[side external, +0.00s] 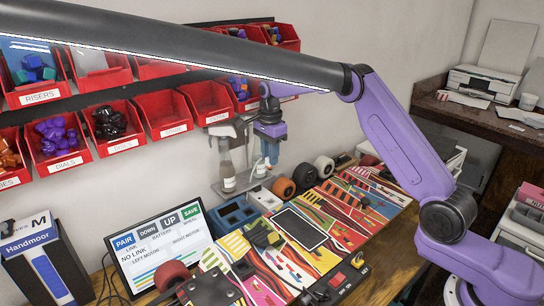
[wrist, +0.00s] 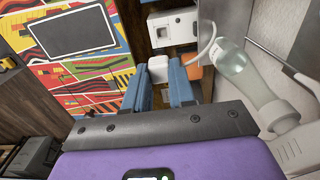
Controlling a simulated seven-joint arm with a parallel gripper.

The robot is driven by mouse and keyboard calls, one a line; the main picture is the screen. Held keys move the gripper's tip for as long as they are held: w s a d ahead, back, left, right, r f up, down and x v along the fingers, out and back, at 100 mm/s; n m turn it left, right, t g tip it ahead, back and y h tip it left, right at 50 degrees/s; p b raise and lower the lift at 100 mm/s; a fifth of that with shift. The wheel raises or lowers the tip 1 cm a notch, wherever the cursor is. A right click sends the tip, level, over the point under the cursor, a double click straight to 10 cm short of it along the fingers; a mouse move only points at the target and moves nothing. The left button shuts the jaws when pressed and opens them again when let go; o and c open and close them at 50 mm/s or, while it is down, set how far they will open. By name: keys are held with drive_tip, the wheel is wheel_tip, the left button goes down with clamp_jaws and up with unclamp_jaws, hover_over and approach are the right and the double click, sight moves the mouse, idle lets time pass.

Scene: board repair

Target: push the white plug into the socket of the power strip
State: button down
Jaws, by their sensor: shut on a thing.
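The white plug (wrist: 158,68) is between the blue fingers of my gripper (wrist: 160,92) in the wrist view. My gripper is shut on it. In the side view my gripper (side external: 270,150) points down at the back of the bench, and the plug (side external: 261,168) shows small and white at the fingertips. The white power strip (wrist: 172,28) with its dark socket lies beyond the plug in the wrist view, apart from it in the picture. In the side view the white strip (side external: 265,198) lies below my gripper. The exact height of the plug above the socket cannot be told.
A spray bottle (side external: 227,166) stands close left of my gripper and also shows in the wrist view (wrist: 245,75). The colourful board (side external: 300,228) lies in front, with wheels (side external: 304,176) behind it. A screen (side external: 160,245) and red bins (side external: 115,126) are to the left.

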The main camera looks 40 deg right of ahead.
drive_tip(key=shift+w+d+f, duration=0.15)
drive_tip(key=shift+d+f, duration=0.15)
drive_tip(key=shift+d, duration=0.3)
drive_tip(key=shift+w+a+f, duration=0.1)
drive_tip(key=shift+w+f, duration=0.05)
drive_tip(key=shift+f, duration=2.55)
drive_tip(key=shift+w+f, duration=0.1)
drive_tip(key=shift+f, duration=2.55)
drive_tip(key=shift+s+a+f, duration=0.2)
drive_tip(key=shift+a+f, duration=0.05)
drive_tip(key=shift+f, duration=0.25)
drive_tip(key=shift+f, duration=1)
drive_tip(key=c, duration=0.6)
unclamp_jaws()
